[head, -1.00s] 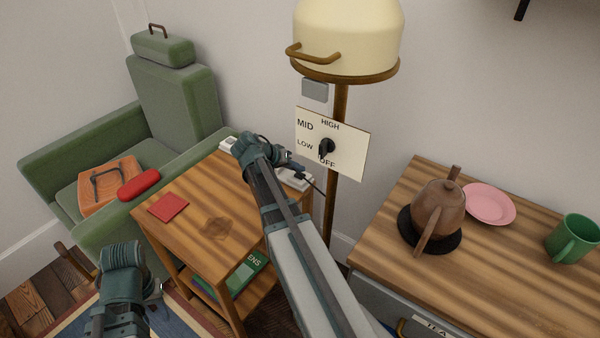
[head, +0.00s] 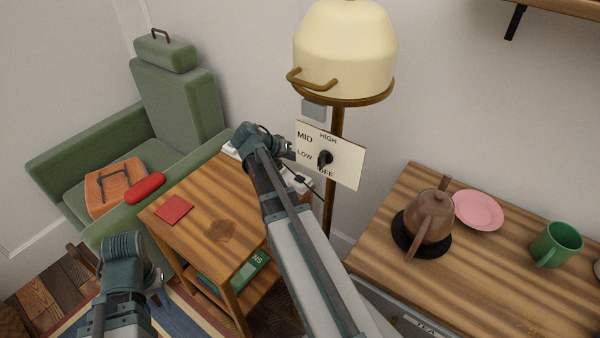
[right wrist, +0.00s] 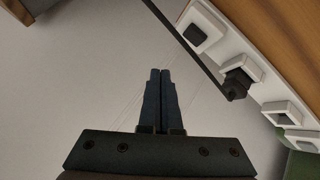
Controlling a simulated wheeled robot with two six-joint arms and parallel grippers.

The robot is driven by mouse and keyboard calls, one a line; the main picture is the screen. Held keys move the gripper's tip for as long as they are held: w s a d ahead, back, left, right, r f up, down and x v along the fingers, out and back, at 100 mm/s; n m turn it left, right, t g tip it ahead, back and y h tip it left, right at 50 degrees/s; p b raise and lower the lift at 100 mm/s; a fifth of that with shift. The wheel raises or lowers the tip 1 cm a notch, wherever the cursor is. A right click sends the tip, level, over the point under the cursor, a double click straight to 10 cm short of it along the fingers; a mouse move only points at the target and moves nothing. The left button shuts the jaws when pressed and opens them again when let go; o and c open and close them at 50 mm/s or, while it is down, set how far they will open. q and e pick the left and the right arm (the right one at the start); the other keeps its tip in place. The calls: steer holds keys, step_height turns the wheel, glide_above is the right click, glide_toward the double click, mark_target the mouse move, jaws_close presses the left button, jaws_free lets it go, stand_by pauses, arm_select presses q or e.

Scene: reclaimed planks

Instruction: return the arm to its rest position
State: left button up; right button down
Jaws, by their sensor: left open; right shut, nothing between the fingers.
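My right arm reaches up the middle of the head view. Its gripper (head: 289,150) is in front of the power strip at the back of the small wooden table and left of the dial panel. In the right wrist view the two fingers (right wrist: 160,100) are together with nothing between them, over plain wall. My left gripper (head: 156,282) is low at the left of the head view, open and empty, in front of the small table. Its fingers are small and partly hidden by the wrist.
The lamp (head: 345,50) and its dial panel (head: 345,168) stand close to the right gripper. The power strip (right wrist: 218,45) holds a dark plug (right wrist: 237,82) with a cord. A teapot (head: 429,215) is on the right cabinet. The green armchair (head: 180,100) is left.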

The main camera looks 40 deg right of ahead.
steer(key=shift+a, duration=0.1)
stand_by(0.4)
steer(key=s+a+r+n+y+p, duration=0.2)
steer(key=s+a+r+n+p, duration=0.2)
steer(key=a, duration=0.9)
steer(key=s+a+r+n+y+p, duration=0.3)
steer(key=a+p, duration=0.5)
steer(key=a, duration=0.6)
steer(key=s+a+r+n+y+p, duration=0.3)
steer(key=s+a+r+n+p, duration=0.2)
steer(key=a, duration=0.9)
steer(key=shift+s+r+n+p, duration=0.25)
steer(key=shift+s+n+p, duration=0.35)
steer(key=shift+s+p, duration=0.4)
